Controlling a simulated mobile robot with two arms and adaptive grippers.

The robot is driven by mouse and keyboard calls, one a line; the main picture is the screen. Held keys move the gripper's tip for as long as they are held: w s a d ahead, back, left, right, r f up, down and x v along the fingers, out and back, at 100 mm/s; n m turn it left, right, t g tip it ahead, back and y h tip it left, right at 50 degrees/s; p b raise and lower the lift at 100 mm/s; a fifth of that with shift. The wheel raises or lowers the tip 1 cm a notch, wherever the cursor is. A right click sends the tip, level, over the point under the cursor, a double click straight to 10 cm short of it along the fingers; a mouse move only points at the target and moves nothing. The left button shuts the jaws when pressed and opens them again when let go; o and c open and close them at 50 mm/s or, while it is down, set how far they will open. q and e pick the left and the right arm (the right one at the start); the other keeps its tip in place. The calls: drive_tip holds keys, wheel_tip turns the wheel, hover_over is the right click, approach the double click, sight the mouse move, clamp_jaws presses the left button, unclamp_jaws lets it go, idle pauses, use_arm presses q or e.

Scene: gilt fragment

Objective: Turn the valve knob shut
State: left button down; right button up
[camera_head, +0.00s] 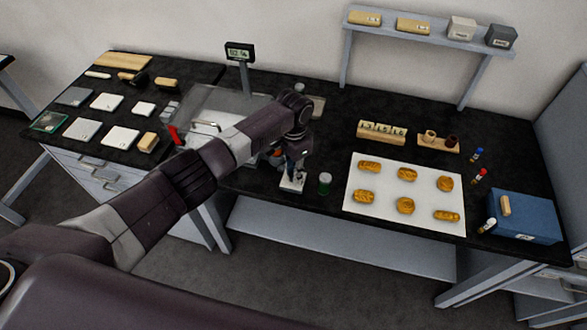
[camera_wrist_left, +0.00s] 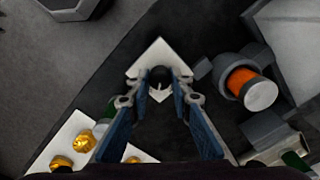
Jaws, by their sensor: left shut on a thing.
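The valve knob (camera_wrist_left: 158,80) is a small dark round knob on a white square plate (camera_wrist_left: 150,57) that has a dark pointer mark. In the head view the white plate (camera_head: 291,186) lies near the bench's front edge, and the knob is hidden behind my gripper. My left gripper (camera_wrist_left: 160,77) points down at the plate, its blue fingers closed on the knob from both sides. It also shows in the head view (camera_head: 294,170). My right gripper is in neither view.
A green vial (camera_head: 325,184) stands close to the right of the plate. An orange-and-grey fitting (camera_wrist_left: 246,86) sits right of the knob in the wrist view. A white sheet (camera_head: 385,208) with several gold fragments and a blue box (camera_head: 525,219) lie further right.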

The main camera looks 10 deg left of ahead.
use_arm(q)
drive_tip(key=n+p, duration=0.1)
drive_tip(key=n, duration=0.3)
drive_tip(key=shift+r+n, duration=0.1)
drive_tip(key=shift+n, duration=0.2)
drive_tip(key=n, duration=0.5)
drive_tip(key=shift+w+p, duration=0.1)
drive_tip(key=shift+p, duration=0.2)
drive_tip(key=shift+n, duration=0.3)
drive_tip(key=c, duration=1.7)
unclamp_jaws()
drive_tip(key=shift+c, duration=0.2)
wheel_tip(320, 180, up, 12)
